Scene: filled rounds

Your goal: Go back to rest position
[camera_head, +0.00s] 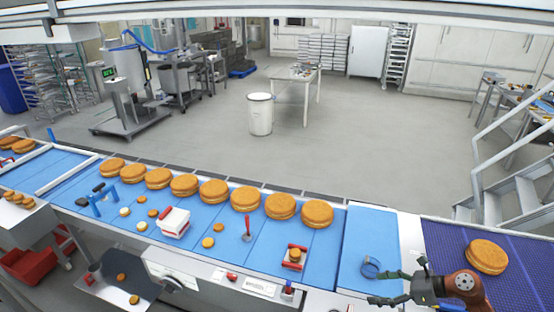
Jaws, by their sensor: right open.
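My right gripper (374,287) comes in from the lower right, with its fingers apart and nothing between them. It is over the front right end of the blue surface. A blue ring-shaped thing (371,267) lies on the blue surface just beyond its fingertips; I cannot tell whether they touch. A large filled round (487,257) lies on the purple belt (446,237), right of and beyond the gripper. My left gripper is not in view.
A row of several filled rounds (214,191) lies along the blue belt (337,243). A white box (173,222), a red-handled tool (247,229) and a red holder with a small round (294,256) stand nearer the front. A white bin (260,114) stands on the open floor behind.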

